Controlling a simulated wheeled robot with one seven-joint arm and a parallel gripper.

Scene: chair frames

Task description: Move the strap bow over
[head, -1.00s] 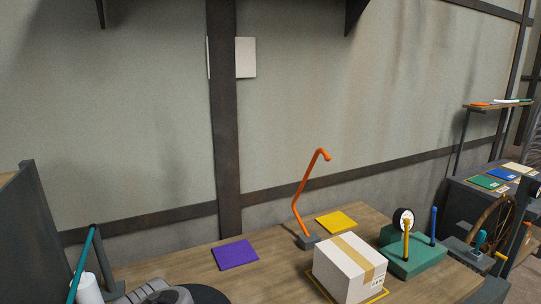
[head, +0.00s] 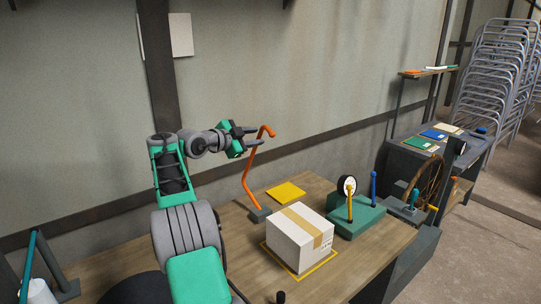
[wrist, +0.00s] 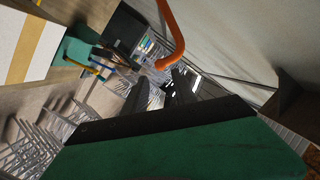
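The strap bow appears to be the orange bent bar (head: 249,178) rising from a small grey base (head: 260,215) on the wooden bench. In the wrist view the bow's orange end (wrist: 171,38) hangs just beyond the fingers (wrist: 162,88), which are open. I cannot tell whether either finger touches the bar.
A taped carton (head: 300,237) stands on the bench in front of the bow. A yellow pad (head: 286,193) lies beside the base. A green block with upright handles (head: 357,218) stands to the right. A teal bar (head: 28,267) is at the far left. The wall is close behind.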

